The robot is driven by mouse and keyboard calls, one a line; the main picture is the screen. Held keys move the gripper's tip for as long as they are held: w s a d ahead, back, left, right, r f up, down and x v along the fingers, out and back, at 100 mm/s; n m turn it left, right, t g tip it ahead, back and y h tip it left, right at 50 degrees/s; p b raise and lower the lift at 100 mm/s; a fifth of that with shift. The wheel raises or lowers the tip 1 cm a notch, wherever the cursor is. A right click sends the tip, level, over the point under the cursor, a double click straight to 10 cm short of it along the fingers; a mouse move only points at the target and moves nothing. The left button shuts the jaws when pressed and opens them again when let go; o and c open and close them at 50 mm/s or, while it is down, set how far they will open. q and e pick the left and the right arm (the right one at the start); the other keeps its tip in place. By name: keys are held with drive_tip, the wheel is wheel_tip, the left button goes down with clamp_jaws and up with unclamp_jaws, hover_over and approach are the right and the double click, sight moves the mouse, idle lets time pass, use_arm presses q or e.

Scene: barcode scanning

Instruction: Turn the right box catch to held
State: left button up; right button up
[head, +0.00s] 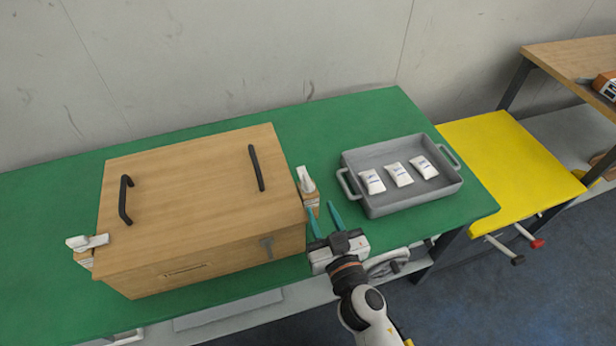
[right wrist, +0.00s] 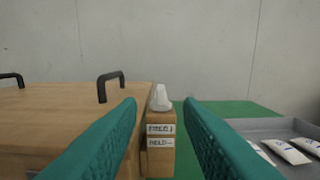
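The wooden box (head: 200,205) stands on the green table with its lid down. The right catch is a white lever (head: 305,179) on a small wooden block at the box's right side. In the right wrist view the white lever (right wrist: 160,98) points up, above two labels (right wrist: 160,135) reading roughly FREE and HELD. My right gripper (head: 323,217) is open and empty, just in front of the catch; its teal fingers frame the block in the wrist view, without visible contact. The left catch (head: 88,242) has its white lever lying sideways. My left gripper is not in view.
A grey tray (head: 375,208) with white packets (head: 398,174) stands right of the catch. Two black handles (head: 256,167) rise from the lid. A yellow surface (head: 500,170) and a wooden table (head: 575,60) are at the right. Green table (head: 330,115) is clear behind the box.

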sight(311, 187)
drive_tip(key=p+x, duration=0.1)
drive_tip(key=x, duration=0.9)
drive_tip(key=shift+f, duration=0.1)
clamp_jaws()
